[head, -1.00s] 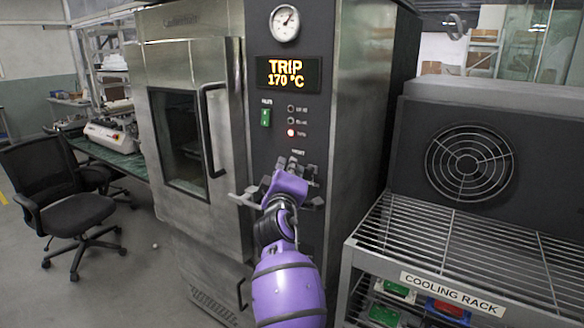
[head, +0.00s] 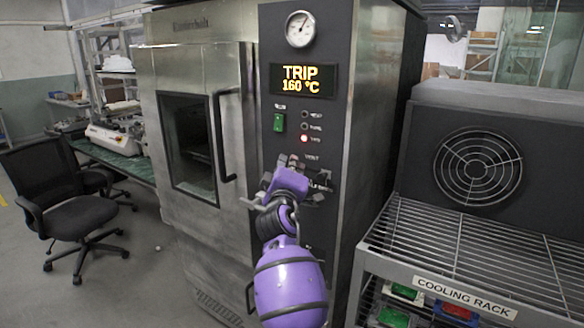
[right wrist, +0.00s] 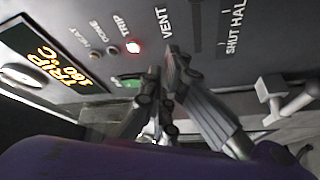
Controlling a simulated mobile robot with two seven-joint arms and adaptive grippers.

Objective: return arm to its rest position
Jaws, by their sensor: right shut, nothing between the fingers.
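My right arm, with purple links, reaches up from the bottom of the head view. My right gripper (head: 288,166) is in front of the oven's dark control panel (head: 292,115), below the lit red lamp (head: 304,138). In the right wrist view the gripper (right wrist: 168,70) has its fingers together with nothing between them, near the "VENT" lettering. I cannot tell whether the fingertips touch the panel. The lit display (head: 301,79) reads "TRIP 160 °C". My left gripper is not in view.
The oven door (head: 193,135) with its black handle (head: 222,135) is left of the panel. A cooling rack (head: 480,250) with a fan housing stands at the right. An office chair (head: 70,200) and a green-topped bench (head: 115,160) are at the left.

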